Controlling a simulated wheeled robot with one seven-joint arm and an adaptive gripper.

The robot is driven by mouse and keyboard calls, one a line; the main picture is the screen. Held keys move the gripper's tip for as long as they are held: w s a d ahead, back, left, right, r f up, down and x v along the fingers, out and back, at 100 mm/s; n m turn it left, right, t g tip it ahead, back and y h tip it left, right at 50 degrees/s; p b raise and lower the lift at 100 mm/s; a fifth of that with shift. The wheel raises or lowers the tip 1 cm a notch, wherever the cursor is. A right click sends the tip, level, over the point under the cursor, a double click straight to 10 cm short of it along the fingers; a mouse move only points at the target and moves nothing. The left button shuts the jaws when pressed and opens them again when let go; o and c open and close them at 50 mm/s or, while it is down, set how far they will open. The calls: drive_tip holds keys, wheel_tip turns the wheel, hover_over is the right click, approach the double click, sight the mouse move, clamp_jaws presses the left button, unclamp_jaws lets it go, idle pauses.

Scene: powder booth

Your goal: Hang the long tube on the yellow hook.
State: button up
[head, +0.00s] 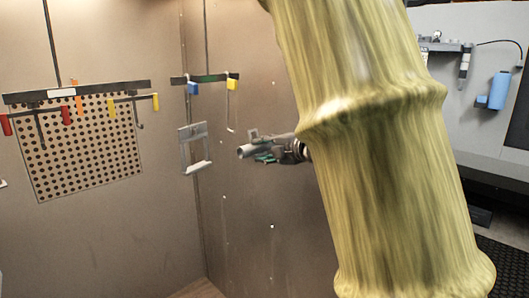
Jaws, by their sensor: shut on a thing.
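My gripper (272,155), with dark and teal fingers, is shut on a grey tube (246,151). The tube points left, with its round end towards me, so its length is hard to judge. A yellow-tagged hook (232,85) hangs at the right end of the short bar near the booth corner. Its thin wire drops to a point above and left of my gripper, apart from the tube. Two more yellow-tagged hooks, one (112,108) and another (155,101), hang from the longer bar at left. My arm hides the area right of the gripper.
A blue-tagged hook (193,88) shares the short bar (205,78); a grey bracket-like part (194,148) hangs below it. Red-tagged hooks (67,115) and a perforated panel (80,148) are at left. A blue bottle-like object (499,90) is outside at right.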

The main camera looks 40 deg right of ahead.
drive_tip(key=w, duration=0.7)
drive_tip(key=shift+w+a+f+p, duration=0.15)
drive_tip(key=shift+w+a+p, duration=0.05)
drive_tip(key=shift+a+p, duration=0.1)
idle(0.4)
drive_tip(key=shift+w, duration=0.3)
idle(1.1)
drive_tip(key=shift+w, duration=1.65)
drive_tip(key=shift+w+a, duration=0.1)
drive_tip(key=shift+w, duration=0.25)
drive_tip(key=shift+w, duration=0.45)
idle(0.7)
